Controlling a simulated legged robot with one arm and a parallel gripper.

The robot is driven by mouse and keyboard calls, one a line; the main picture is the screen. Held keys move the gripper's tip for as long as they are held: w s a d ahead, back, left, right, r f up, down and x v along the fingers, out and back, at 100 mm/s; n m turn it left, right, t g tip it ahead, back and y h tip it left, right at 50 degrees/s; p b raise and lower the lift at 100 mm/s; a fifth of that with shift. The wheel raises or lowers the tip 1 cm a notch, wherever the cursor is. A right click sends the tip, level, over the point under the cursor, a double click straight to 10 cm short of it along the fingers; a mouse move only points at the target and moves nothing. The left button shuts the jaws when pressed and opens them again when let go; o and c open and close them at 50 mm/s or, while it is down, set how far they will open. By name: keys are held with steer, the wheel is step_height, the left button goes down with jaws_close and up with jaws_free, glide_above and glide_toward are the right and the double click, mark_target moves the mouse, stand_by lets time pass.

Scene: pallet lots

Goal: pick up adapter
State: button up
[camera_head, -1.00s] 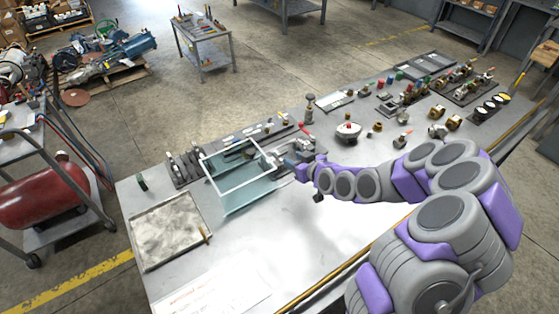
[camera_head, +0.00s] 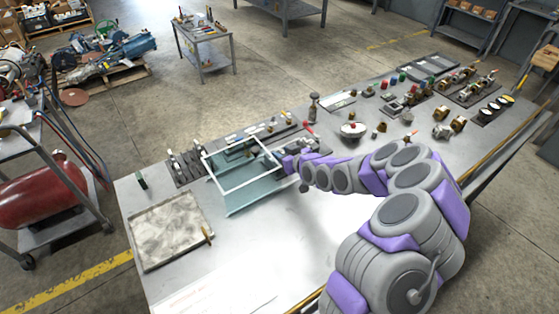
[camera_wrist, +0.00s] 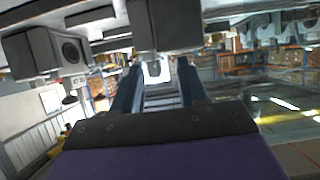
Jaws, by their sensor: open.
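My gripper (camera_head: 280,160) is low over the metal workbench (camera_head: 290,235), beside the right end of a teal open frame with white edges (camera_head: 232,187). I cannot tell whether it touches the frame. In the wrist view my gripper (camera_wrist: 159,68) shows two dark, parallel fingers spread apart. A small pale shape lies in line with the gap, but no object is clearly held. I cannot tell which thing is the adapter. Small brass fittings (camera_head: 457,123) stand on the right part of the bench, well away from my gripper.
A shallow grey tray (camera_head: 150,262) lies at the bench's left end. Dark holders with small parts line the back edge. A round white-topped piece (camera_head: 353,130) stands behind my arm. Grey blocks (camera_wrist: 163,25) fill the upper wrist view. The bench's front middle is clear.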

steer(key=shift+w+a+f, duration=0.1)
steer(key=shift+w, duration=0.05)
steer(key=shift+d, duration=0.55)
steer(key=shift+c, duration=0.7)
steer(key=shift+a, duration=0.4)
jaws_close()
steer(key=shift+d, duration=0.15)
